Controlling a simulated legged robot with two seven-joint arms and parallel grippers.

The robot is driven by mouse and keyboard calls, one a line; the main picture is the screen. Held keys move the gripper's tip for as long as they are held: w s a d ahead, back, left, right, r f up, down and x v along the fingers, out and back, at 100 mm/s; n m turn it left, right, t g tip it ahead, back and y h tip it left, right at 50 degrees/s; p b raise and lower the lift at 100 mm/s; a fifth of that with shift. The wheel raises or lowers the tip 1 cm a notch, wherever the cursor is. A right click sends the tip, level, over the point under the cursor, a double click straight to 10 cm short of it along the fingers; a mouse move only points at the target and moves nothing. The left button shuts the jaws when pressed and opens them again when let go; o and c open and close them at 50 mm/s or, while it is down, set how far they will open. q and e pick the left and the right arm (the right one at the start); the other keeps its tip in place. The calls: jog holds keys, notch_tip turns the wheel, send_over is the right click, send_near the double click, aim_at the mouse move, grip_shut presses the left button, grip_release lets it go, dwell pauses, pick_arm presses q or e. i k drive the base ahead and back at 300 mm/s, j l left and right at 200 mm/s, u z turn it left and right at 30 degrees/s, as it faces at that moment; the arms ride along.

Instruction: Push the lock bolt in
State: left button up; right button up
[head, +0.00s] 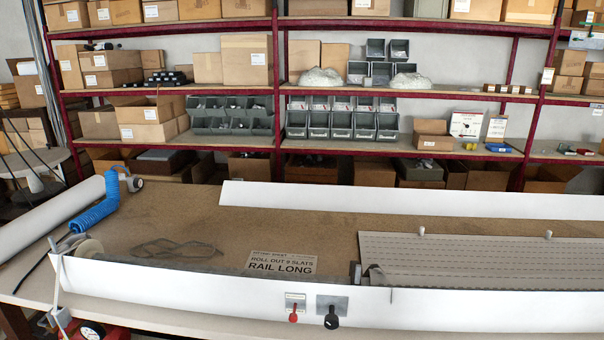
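The long workbench has a white front rail (200,296) along its near edge. A red-tipped lever (293,317) hangs below a small label on this rail. Beside it, a black knob (331,320) sits on a grey metal plate (341,303). I cannot tell for sure which part is the lock bolt. A grey slatted shutter panel (480,260) lies on the right of the bench, with a small dark bracket (355,272) at its left end. Neither of my grippers is in view.
A white back rail (400,203), a blue coiled hose (95,208) and a white roll (50,215) lie around the bench. Shelves with boxes and grey bins (230,115) stand behind. The brown bench top is mostly clear.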

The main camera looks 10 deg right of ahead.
aim_at(293, 318)
jog(key=z, duration=1.6)
jog(key=u, duration=1.35)
jog(key=j+u, duration=0.55)
jog(key=u, duration=0.2)
